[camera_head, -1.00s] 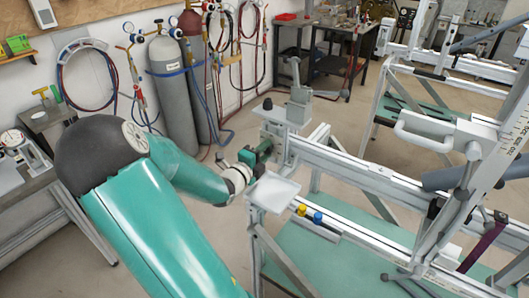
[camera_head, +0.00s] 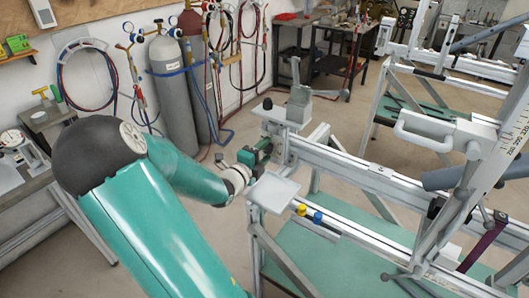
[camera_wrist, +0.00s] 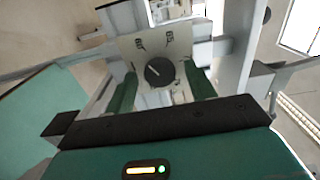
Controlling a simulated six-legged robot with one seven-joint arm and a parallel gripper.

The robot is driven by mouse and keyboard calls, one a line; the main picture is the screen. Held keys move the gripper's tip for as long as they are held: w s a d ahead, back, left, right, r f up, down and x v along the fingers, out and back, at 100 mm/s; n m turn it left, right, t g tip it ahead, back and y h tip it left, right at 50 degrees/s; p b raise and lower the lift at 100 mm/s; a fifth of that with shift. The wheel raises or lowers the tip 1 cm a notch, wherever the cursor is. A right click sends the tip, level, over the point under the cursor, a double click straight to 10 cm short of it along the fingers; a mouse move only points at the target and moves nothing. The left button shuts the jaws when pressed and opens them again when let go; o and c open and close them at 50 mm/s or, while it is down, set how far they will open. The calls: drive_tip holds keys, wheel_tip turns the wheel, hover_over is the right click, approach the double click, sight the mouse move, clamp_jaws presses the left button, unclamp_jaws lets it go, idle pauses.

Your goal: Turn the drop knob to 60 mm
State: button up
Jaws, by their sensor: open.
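The drop knob (camera_wrist: 160,72) is a dark round knob with a light pointer line, set on a pale plate (camera_wrist: 133,47) with small printed marks in the wrist view. My gripper (camera_wrist: 160,90) is open, with one green finger on each side of the knob. I cannot tell whether the fingers touch it. In the head view my gripper (camera_head: 262,148) is at the left end of the jig, and the knob is hidden there.
The jig's metal rail (camera_head: 350,172) runs right from my gripper. A small white tray (camera_head: 272,190) sits just below my gripper, and a grey clamp-like part (camera_head: 298,100) stands above. Gas cylinders (camera_head: 172,85) stand by the wall behind. Open floor lies left of the jig.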

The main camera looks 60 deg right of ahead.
drive_tip(key=w+a, duration=0.2)
drive_tip(key=a, duration=1.1)
drive_tip(key=shift+a, duration=0.2)
